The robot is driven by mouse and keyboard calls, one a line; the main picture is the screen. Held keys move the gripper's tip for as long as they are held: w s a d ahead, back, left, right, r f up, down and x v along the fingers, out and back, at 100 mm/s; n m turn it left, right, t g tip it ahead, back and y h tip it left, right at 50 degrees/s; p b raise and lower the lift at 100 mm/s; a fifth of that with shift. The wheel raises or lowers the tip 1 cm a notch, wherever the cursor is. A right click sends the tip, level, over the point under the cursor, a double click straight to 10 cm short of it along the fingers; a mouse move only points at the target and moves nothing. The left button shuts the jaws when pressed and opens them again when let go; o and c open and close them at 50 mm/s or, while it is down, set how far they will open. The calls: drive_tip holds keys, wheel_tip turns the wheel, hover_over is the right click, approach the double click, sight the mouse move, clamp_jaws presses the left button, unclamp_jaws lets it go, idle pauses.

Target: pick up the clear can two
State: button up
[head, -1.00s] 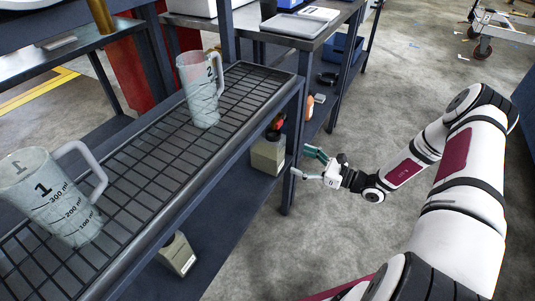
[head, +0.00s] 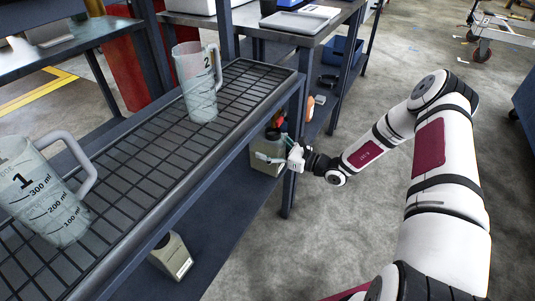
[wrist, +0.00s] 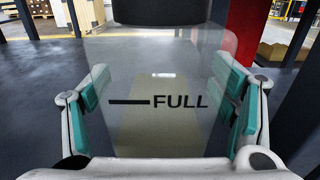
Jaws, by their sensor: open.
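A clear container (wrist: 160,60) with a black FULL mark, a dark top and pale content low down stands between the fingers of my gripper (wrist: 162,112) in the wrist view. In the head view this appears to be the beige-looking can (head: 266,164) on the lower shelf, partly hidden by my gripper (head: 272,148). My gripper is open, its teal fingers on either side of the can; contact cannot be told. A second similar can (head: 172,256) stands on the lower shelf nearer the camera. No number shows on either can.
Clear jugs marked 1 (head: 45,195) and 2 (head: 199,85) stand on the upper grid shelf (head: 150,170). The trolley's dark post (head: 290,180) is close beside my gripper. Grey floor to the right is open.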

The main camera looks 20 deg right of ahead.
drive_tip(key=shift+w+a, duration=0.15)
drive_tip(key=shift+w, duration=0.05)
drive_tip(key=c, duration=1.7)
drive_tip(key=shift+r, duration=0.1)
clamp_jaws()
drive_tip(key=shift+r, duration=0.15)
drive_tip(key=shift+r+p, duration=0.15)
drive_tip(key=shift+p, duration=0.25)
drive_tip(key=p+v, duration=0.3)
drive_tip(key=v, duration=1.5)
drive_tip(key=shift+r+p, duration=0.2)
drive_tip(key=shift+p, duration=0.1)
